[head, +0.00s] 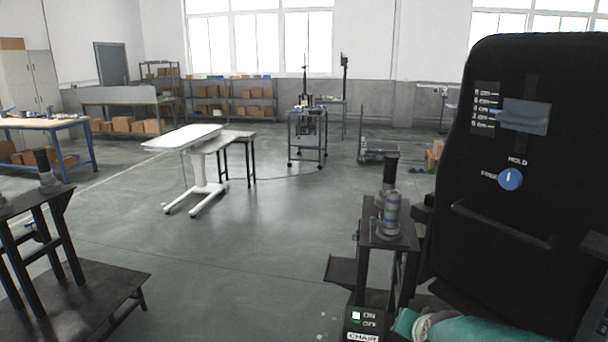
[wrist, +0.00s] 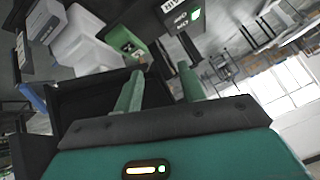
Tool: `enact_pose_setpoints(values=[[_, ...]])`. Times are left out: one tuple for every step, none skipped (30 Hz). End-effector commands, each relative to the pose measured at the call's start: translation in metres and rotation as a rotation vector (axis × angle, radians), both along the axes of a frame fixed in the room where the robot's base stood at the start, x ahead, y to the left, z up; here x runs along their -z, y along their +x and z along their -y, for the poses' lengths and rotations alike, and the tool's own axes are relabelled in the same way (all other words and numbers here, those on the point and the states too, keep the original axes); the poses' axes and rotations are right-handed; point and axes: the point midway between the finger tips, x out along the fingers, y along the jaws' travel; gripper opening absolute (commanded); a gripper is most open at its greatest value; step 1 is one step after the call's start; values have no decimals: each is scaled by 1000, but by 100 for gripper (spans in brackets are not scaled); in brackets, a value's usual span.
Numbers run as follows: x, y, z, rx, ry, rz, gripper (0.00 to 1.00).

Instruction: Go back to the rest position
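My gripper (wrist: 160,72) shows in the wrist view with its two green fingers apart and nothing visible between them. A teal part of my arm (head: 465,329) shows at the bottom right of the head view; its fingers cannot be made out there. Close by stands a black chair-like panel (head: 490,215) with a height scale, a blue slider and a blue knob (head: 510,179) marked HOLD. A black switch box (head: 362,329) labelled CHAIR has a lit white-green switch beside ON and OFF.
A dark stand (head: 388,237) with a grey cylinder stands left of the panel. A dark low bench (head: 75,300) is at lower left. A white lift table (head: 183,138) stands mid-room. The wrist view shows white bins (wrist: 80,42) and a green box (wrist: 126,45). The central floor is clear.

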Motion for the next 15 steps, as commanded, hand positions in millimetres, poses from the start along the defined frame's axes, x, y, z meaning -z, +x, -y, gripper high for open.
enact_pose_setpoints(values=[[-15, -12, -12, -49, -9, -11, 40], [-20, -20, -18, -79, -15, -26, 40], [-28, -31, -27, -118, -25, -44, 40], [-34, -40, -32, -146, -35, -59, 40], [-39, -49, -37, -174, -45, -73, 40], [-46, -61, -44, -210, -60, -93, 40], [-50, -71, -49, -238, -73, -108, 40], [-55, -81, -53, -264, -86, -124, 40], [-60, -95, -58, -297, -104, -144, 40], [-64, -105, -61, -321, -120, -160, 40], [-67, -116, -64, -344, -134, -175, 40], [-71, -129, -67, -369, -155, -195, 40], [-74, -138, -68, -386, -169, -209, 40], [-76, -147, -70, -401, -182, -222, 40], [-78, -157, -71, -419, -199, -239, 40]])
